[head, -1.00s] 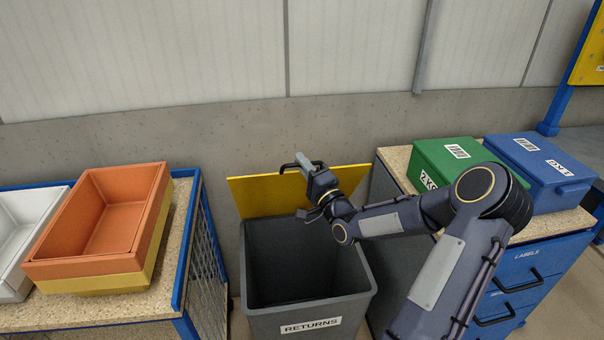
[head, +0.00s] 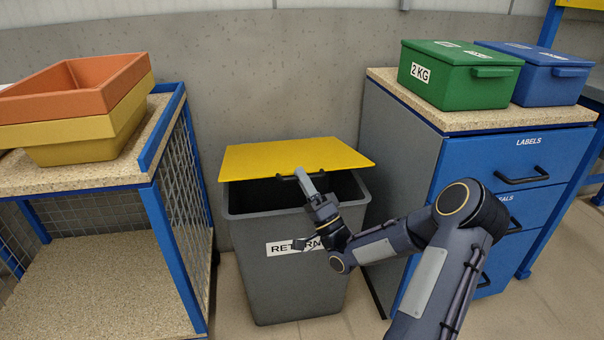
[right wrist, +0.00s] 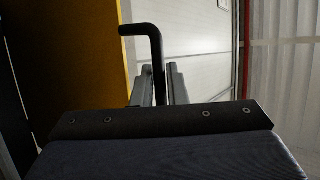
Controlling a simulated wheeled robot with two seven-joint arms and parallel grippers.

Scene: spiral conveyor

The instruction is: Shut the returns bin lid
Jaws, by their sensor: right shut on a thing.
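The returns bin (head: 290,285) is a grey bin with a white RETURNS label, standing on the floor between two benches. Its yellow lid (head: 285,155) is tilted over the back of the opening, partly lowered. A dark gap shows between the lid's front edge and the rim. My right gripper (head: 305,182) is shut on the black lid handle (head: 288,178) at the lid's front edge. In the right wrist view the handle (right wrist: 157,55) runs between the fingers, with the yellow lid (right wrist: 70,70) to the left. My left gripper is not in view.
A bench (head: 85,178) with stacked orange and yellow trays (head: 75,110) stands at left. At right, a blue drawer unit (head: 510,170) carries a green box (head: 460,80) and a blue box (head: 545,75). A concrete wall is behind the bin.

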